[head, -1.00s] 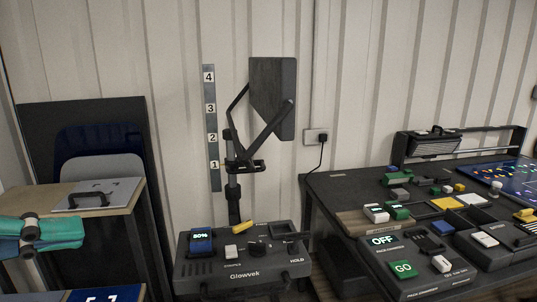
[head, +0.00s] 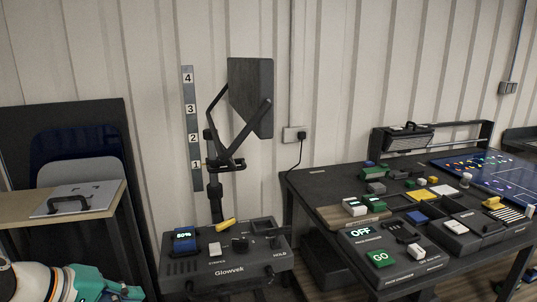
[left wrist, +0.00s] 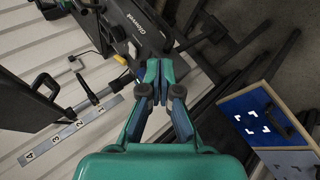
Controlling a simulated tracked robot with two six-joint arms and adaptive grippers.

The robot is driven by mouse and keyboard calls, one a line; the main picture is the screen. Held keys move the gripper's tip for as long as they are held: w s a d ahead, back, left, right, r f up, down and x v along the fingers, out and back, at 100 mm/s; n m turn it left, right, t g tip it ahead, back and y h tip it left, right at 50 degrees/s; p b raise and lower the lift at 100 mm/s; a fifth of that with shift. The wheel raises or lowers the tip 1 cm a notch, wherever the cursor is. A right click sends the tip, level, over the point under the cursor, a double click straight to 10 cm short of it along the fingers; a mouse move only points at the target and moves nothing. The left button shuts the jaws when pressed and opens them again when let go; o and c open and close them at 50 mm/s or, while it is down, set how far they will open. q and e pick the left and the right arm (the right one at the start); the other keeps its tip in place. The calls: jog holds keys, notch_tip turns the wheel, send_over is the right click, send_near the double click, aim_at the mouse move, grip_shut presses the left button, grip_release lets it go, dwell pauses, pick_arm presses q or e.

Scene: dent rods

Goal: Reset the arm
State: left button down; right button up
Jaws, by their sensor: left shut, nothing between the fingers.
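A black jointed arm (head: 226,150) with a dark flat panel (head: 250,95) at its top stands on the Glowvek console (head: 228,262). A grey strip (head: 190,125) numbered 1 to 4 stands beside it. The console has a lit percentage display (head: 184,240), a yellow lever (head: 225,225) and knobs. My left gripper (head: 125,291) is at the bottom left of the head view, left of the console and apart from it. In the left wrist view its teal fingers (left wrist: 160,72) are shut and empty, with the Glowvek console (left wrist: 140,25) beyond them. My right gripper is not in view.
A dark bench (head: 330,190) on the right carries a control panel with an OFF display (head: 361,232), a green GO button (head: 380,258) and several small blocks. A wooden-topped stand (head: 25,207) with a grey handled plate (head: 75,199) is at the left.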

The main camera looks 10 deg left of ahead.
pick_arm(q)
jog(key=d+f+m+g+y, duration=0.15)
jog(key=d+f, duration=0.25)
jog(key=f, duration=0.9)
jog(key=d+f+m+g, duration=0.1)
jog(key=d+f+g, duration=0.25)
jog(key=f, duration=0.95)
jog(key=s+d+f+m+g, duration=0.2)
jog(key=s+d+f+m, duration=0.3)
jog(key=s+d+f, duration=0.7)
notch_tip(320, 180, down, 4)
jog(key=shift+s+r+g+p, duration=0.25)
jog(key=shift+s+p, duration=0.2)
jog(key=shift+s, duration=0.4)
jog(key=shift+h, duration=0.25)
